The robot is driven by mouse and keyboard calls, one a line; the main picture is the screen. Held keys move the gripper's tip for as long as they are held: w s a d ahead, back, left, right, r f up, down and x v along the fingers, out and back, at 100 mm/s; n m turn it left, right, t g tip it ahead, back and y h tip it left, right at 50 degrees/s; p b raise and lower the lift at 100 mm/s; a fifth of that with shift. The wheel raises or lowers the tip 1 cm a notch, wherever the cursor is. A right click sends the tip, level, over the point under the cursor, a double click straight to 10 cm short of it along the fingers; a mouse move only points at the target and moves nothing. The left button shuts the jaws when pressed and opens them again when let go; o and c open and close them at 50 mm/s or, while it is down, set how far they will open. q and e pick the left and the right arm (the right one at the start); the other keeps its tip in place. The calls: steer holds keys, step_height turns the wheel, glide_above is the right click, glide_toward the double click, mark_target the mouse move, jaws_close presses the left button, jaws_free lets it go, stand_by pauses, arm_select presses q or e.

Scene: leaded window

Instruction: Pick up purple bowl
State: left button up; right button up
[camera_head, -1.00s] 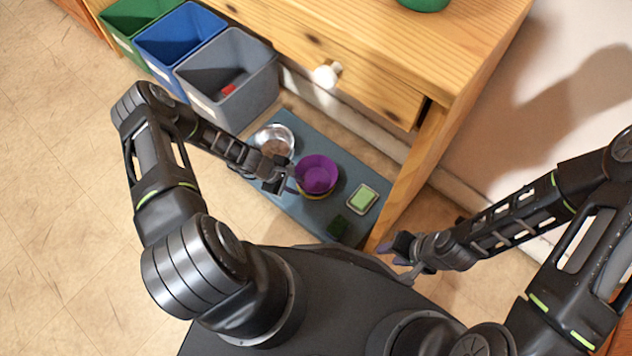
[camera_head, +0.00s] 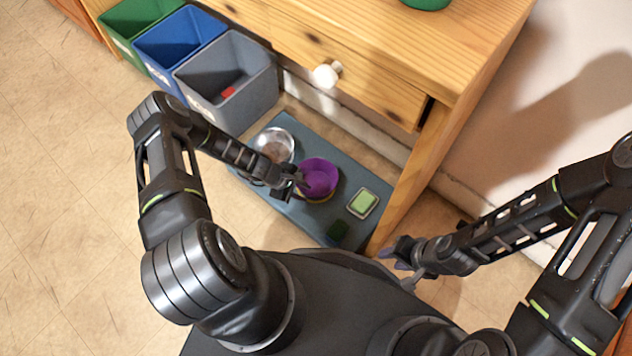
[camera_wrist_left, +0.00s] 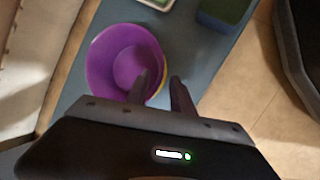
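The purple bowl (camera_head: 320,178) sits on the blue-grey board, with a yellow rim showing beneath it. It also shows in the left wrist view (camera_wrist_left: 108,62). My left gripper (camera_head: 302,186) is at the bowl's near left edge. In the left wrist view the fingers of my left gripper (camera_wrist_left: 164,82) are apart. One finger overlaps the bowl's inside and the other is outside the rim; whether they touch it I cannot tell. My right gripper (camera_head: 388,257) is away to the right, empty, with its fingers seemingly apart.
The board (camera_head: 283,122) also bears a metal bowl (camera_head: 283,135), a green sponge in a dish (camera_head: 362,203) and a dark green block (camera_head: 337,231). The wooden desk (camera_head: 400,50) overhangs behind. Green, blue and grey bins (camera_head: 232,105) stand at upper left.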

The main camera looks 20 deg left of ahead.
arm_select(q)
steer(key=b+x, duration=0.1)
steer(key=x, duration=0.3)
steer(key=shift+d, duration=0.1)
steer(key=shift+r, duration=0.1)
stand_by(0.3)
jaws_close()
stand_by(1.2)
